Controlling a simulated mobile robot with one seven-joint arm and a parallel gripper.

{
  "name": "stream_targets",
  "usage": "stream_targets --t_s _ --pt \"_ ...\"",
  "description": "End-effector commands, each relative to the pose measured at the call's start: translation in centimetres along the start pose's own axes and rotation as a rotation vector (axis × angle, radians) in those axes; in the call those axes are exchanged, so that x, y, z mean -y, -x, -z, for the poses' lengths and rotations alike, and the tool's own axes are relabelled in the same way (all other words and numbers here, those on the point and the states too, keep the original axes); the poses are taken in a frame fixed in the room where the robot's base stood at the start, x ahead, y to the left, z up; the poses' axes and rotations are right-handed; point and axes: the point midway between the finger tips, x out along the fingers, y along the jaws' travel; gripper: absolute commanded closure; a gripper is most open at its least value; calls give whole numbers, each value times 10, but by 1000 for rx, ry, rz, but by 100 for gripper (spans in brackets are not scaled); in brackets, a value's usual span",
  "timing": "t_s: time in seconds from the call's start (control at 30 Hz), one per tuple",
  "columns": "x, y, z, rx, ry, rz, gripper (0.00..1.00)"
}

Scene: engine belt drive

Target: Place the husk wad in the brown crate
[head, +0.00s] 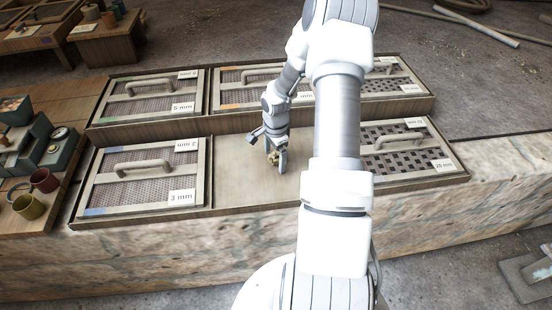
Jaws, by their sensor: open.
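My gripper (277,160) is open and points down over the bare wooden panel (240,175) in the middle of the front row of sieves. A small yellowish-brown lump, perhaps the husk wad (272,157), shows at the fingertips. It is too small to tell whether it lies between the fingers or beside them, or whether it rests on the panel. I cannot pick out a brown crate for certain in this view. My arm hides part of the middle and right of the rack.
Framed sieves with handles surround the bare panel, including a 3 mm sieve (140,174) and a 20 mm sieve (400,148). A small table (108,45) stands farther back.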

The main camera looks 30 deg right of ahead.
Motion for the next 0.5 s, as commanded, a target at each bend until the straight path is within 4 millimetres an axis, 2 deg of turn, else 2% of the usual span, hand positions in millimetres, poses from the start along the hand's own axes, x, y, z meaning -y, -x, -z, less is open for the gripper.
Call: stream_targets --t_s 0.23,0.27,0.5 --pt "0 -2 0 -1 0 1 1" --pt "0 -2 0 -1 0 1 5" --pt "0 -2 0 -1 0 1 48"
